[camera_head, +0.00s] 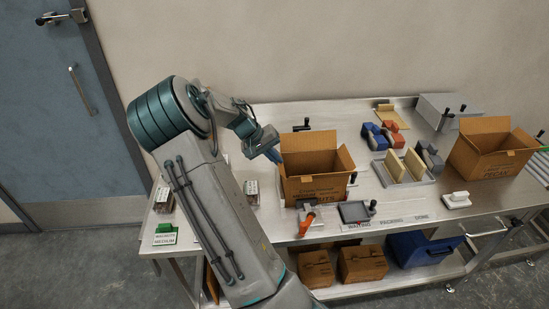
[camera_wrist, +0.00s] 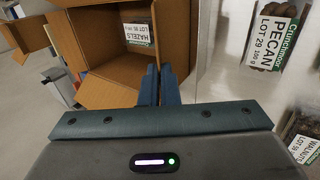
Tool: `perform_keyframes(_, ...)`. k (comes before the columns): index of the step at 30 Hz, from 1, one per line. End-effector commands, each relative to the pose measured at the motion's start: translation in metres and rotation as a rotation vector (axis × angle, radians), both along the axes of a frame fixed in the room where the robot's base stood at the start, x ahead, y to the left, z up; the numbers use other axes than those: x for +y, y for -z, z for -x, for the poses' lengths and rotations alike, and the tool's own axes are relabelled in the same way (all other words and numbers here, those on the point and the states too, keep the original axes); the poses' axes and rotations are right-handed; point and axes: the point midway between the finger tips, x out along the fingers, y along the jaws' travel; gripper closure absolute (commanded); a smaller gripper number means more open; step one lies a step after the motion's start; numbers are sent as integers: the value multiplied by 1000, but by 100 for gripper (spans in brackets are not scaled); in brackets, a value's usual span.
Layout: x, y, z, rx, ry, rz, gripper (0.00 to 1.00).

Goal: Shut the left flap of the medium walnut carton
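An open brown carton (camera_head: 312,188) stands mid-table in the head view, with its flaps up; the print on its front is too small to read surely. My gripper (camera_head: 275,155) is at its left side, by the left flap. In the wrist view the carton (camera_wrist: 107,58) lies ahead and to the left, with a tray labelled hazels (camera_wrist: 136,35) inside. The gripper's two blue fingers (camera_wrist: 160,84) are close together beside a carton flap (camera_wrist: 174,35). I see nothing clearly held between them. Contact with the flap cannot be told.
A second open carton (camera_head: 490,160) stands at the right. Pecan (camera_wrist: 268,35) and walnut (camera_wrist: 303,140) trays lie on the table beside my gripper. A divider rack (camera_head: 403,180), a dark pad (camera_head: 355,212) and an orange-handled tool (camera_head: 307,222) are near the middle carton.

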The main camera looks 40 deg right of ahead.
Motion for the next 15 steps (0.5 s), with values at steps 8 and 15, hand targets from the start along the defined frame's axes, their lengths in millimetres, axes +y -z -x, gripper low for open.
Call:
perform_keyframes(8, -4, -2, 2, -49, 4, -74, 100)
perform_keyframes(15, -11, -5, 7, -147, 7, -229, 100)
